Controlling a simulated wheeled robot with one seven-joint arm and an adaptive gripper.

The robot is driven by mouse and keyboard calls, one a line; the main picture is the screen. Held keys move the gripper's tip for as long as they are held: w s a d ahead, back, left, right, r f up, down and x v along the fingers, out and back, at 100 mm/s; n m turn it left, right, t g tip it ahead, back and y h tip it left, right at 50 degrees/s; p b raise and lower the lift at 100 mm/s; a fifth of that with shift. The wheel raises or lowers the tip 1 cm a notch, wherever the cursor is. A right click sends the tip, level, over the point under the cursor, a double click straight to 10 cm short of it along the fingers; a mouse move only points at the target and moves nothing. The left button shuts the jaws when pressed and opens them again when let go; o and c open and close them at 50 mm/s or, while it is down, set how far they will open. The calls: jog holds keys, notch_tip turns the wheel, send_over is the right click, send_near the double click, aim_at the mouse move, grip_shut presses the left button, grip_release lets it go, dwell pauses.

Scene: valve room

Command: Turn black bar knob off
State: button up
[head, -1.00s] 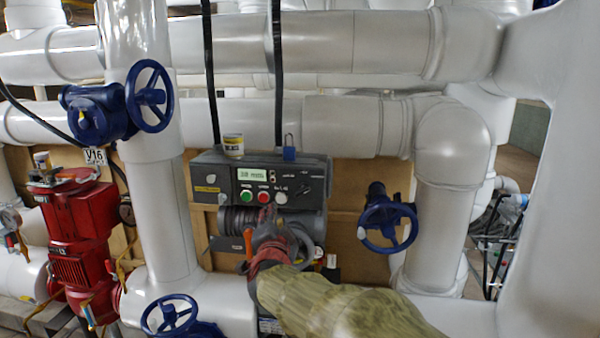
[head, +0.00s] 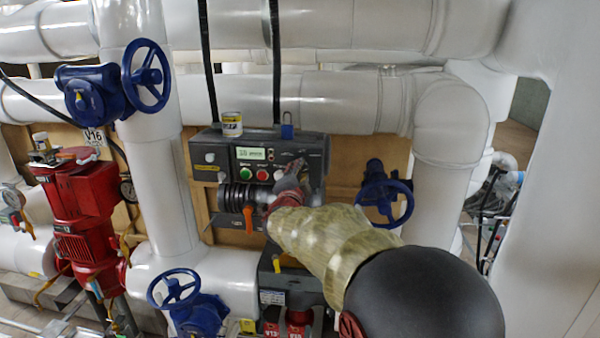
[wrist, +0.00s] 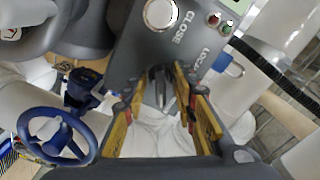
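The grey control box (head: 228,143) has a lit display, a green button and a red button, and stands among the white pipes in the head view. My gripper (head: 292,180) is in front of its lower right part and hides the knob there. In the wrist view the black bar knob (wrist: 160,84) sticks out from the box face, below the CLOSE lettering. My gripper (wrist: 157,100) is open, with its yellow-sided fingers on either side of the knob. I cannot tell whether the fingers touch it.
A blue handwheel (head: 384,203) is close to the right of my arm, and another (head: 174,288) is at lower left. A red pump (head: 80,215) stands at left. A can (head: 232,124) and a blue padlock (head: 287,131) are at the box top. White pipes surround the area.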

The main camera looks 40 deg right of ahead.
jog(key=c, duration=0.3)
grip_shut()
dwell(0.3)
